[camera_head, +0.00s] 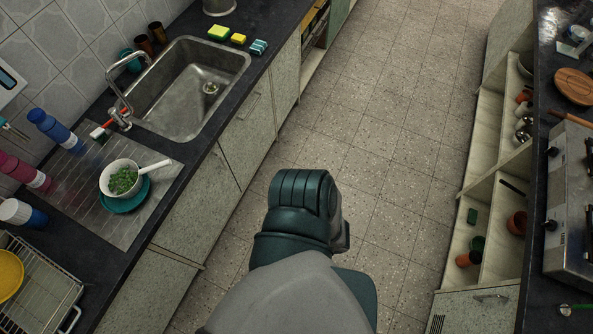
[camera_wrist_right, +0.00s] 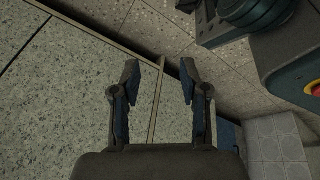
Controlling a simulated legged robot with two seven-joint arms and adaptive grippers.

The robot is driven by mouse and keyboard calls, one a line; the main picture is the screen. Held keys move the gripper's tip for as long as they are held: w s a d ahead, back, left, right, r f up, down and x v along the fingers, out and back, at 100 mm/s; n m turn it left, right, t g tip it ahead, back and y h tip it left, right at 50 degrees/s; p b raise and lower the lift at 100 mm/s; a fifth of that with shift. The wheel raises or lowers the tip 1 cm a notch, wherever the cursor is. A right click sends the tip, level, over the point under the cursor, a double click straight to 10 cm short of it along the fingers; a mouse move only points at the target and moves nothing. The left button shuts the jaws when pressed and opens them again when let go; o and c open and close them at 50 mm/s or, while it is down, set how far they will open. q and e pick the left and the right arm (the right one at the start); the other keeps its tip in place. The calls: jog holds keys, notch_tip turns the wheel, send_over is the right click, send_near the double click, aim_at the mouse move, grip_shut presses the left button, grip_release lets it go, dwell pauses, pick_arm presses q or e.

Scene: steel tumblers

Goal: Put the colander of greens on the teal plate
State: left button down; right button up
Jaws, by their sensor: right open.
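The white colander (camera_head: 105,184) holds green leaves (camera_head: 122,180) and has a white handle pointing right. It is upright on the ribbed drainboard area at the left of the head view. The teal plate (camera_head: 127,205) shows under its front right side. The colander overlaps the plate; I cannot tell whether it rests fully on it or partly beside it. My right gripper (camera_wrist_right: 160,78) is open and empty in the right wrist view, in front of speckled cabinet doors, with neither colander nor plate in that view. My left gripper is not in view.
A steel sink (camera_head: 180,95) with a tap lies behind the colander. Several bottles, such as a blue one (camera_head: 52,128), stand along the wall. A dish rack (camera_head: 45,290) with a yellow bowl (camera_head: 9,275) is in front. The aisle floor (camera_head: 390,130) is clear.

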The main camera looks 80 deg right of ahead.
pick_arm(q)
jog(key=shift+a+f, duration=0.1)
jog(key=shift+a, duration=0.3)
pick_arm(e)
jog(key=s+a+f+m+g, duration=0.1)
jog(key=s+f+m+g, duration=0.1)
jog(key=s, duration=1)
notch_tip(320, 180, down, 2)
jog(key=shift+s+a+f+g, duration=0.15)
jog(key=shift+s+g, duration=0.25)
jog(key=shift+g, duration=0.1)
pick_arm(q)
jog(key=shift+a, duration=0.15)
pick_arm(e)
jog(key=shift+a, duration=0.2)
jog(key=shift+d, duration=0.1)
